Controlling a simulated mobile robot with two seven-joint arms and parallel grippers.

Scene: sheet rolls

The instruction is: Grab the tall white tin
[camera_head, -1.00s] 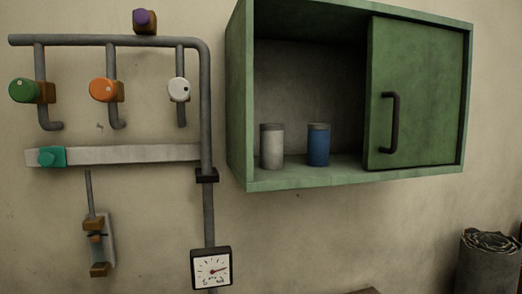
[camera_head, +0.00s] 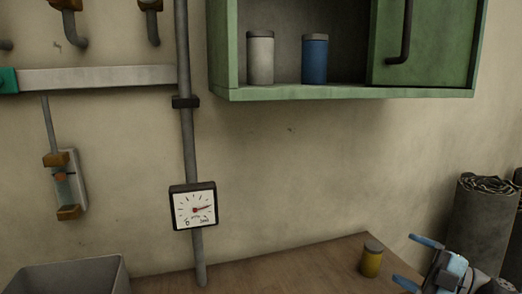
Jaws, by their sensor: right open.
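The tall white tin (camera_head: 260,60) stands upright on the floor of the green wall cabinet, at the left of its open part. A blue tin (camera_head: 314,61) stands to its right, apart from it. My right gripper (camera_head: 408,262) is at the lower right, low over the table and far below the cabinet. Its blue-tipped fingers are spread open, with nothing seen between them. A short yellow tin (camera_head: 372,262) stands on the table just left of it. My left gripper is not in view.
The green cabinet (camera_head: 340,93) has its sliding door (camera_head: 435,50) covering the right side. A pipe with a gauge (camera_head: 194,207) runs down the wall. A grey bin (camera_head: 75,275) is at lower left on the wooden table (camera_head: 270,270). Dark sheet rolls (camera_head: 483,225) stand at right.

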